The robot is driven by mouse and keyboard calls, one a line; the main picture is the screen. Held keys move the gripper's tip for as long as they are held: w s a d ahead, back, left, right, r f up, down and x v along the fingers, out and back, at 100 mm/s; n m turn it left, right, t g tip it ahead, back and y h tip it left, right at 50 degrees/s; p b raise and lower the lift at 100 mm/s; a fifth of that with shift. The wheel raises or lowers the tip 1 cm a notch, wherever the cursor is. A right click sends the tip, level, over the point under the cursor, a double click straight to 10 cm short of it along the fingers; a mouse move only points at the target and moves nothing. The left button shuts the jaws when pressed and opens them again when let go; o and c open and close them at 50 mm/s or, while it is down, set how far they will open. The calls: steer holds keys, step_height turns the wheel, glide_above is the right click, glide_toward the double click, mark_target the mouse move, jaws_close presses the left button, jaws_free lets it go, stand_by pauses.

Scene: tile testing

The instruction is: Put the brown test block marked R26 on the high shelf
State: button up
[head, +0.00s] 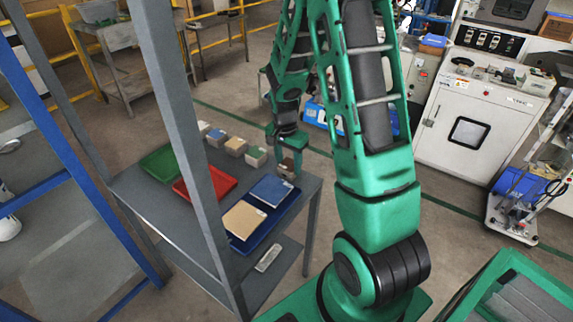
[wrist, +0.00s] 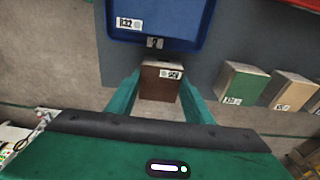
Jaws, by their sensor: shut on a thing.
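A brown block (wrist: 160,82) with a white label sits between the two fingers of my gripper (wrist: 158,98) in the wrist view. The label is too small to read surely. In the head view my gripper (head: 288,148) is over the table's far right corner, shut on the brown block (head: 286,168). I cannot tell whether the block touches the table top. I cannot make out a high shelf in either view; tall grey posts rise at the table's left.
The grey table (head: 150,196) holds a green tray (head: 162,162), a red tray (head: 228,185) and a blue tray (head: 262,228) with a blue tile and a tan tile. Several blocks (head: 236,146) stand in a row along the far edge. A grey post (head: 180,130) crosses in front.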

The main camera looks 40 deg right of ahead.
mark_target(286, 167)
steer(key=shift+f, duration=0.1)
steer(key=o, duration=1.3)
step_height(286, 167, up, 11)
steer(key=a, duration=0.1)
steer(key=s+r+n, duration=0.2)
steer(key=s+r, duration=0.1)
steer(key=s, duration=0.6)
steer(key=s+a+r+n+y, duration=0.1)
steer(key=s+r+n, duration=0.2)
steer(key=s, duration=0.7)
steer(key=s+a+r+n, duration=0.1)
steer(key=s+r+n, duration=0.1)
steer(key=s, duration=0.7)
steer(key=shift+s+a+r+n+g+y, duration=0.1)
steer(key=shift+s+r+n+g+y, duration=0.2)
steer(key=shift+r, duration=0.3)
